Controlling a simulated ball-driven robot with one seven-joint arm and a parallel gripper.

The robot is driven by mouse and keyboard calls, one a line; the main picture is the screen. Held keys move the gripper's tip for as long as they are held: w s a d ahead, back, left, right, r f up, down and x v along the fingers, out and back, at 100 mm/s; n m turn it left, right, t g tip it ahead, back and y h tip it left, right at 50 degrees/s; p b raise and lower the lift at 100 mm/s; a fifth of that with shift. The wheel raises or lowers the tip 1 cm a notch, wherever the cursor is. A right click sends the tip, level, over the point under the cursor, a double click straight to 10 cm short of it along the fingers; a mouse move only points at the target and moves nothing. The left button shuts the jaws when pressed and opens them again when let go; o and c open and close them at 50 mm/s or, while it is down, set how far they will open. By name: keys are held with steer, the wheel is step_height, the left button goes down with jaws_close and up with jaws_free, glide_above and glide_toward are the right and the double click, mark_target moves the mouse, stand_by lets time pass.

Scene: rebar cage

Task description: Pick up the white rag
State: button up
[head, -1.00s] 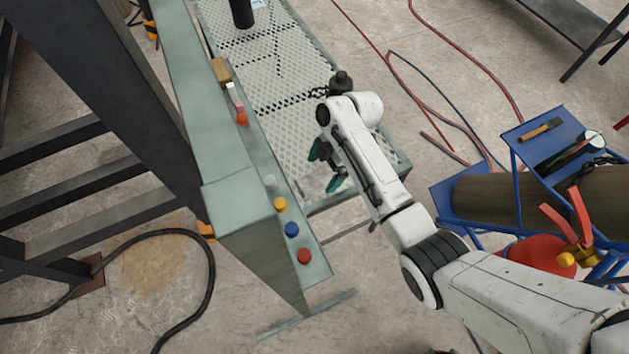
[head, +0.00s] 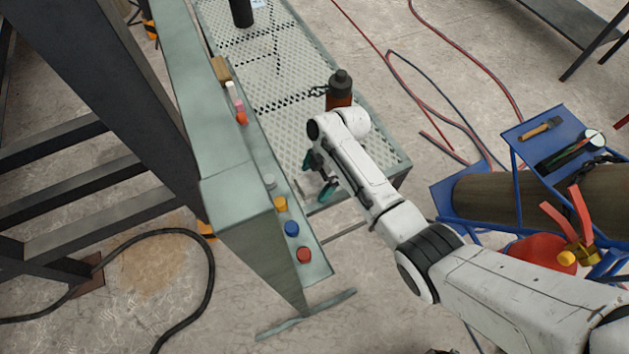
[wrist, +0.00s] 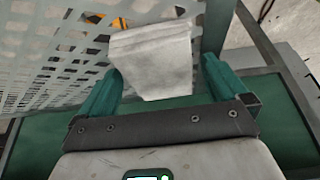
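The white rag (wrist: 152,62) shows in the wrist view as a pale, folded cloth in front of the perforated metal deck (wrist: 60,55). It lies between the two green fingers of my gripper (wrist: 163,70). The fingers are spread; the left one is close to the rag's edge, and a gap shows at the right one. I cannot tell whether the left finger touches it. In the head view my gripper (head: 317,175) is low over the near end of the deck (head: 290,100), and the rag is mostly hidden there.
A green ledge (head: 318,262) left of my gripper carries several coloured caps. A brown bottle (head: 340,92) stands on the deck behind my wrist. A black cylinder (head: 242,12) is at the far end. A blue stand (head: 545,125) with tools is at right.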

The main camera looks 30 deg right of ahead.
mark_target(316, 179)
steer(key=c, duration=1)
steer(key=shift+r, duration=0.1)
step_height(316, 179, up, 10)
steer(key=shift+p, duration=0.45)
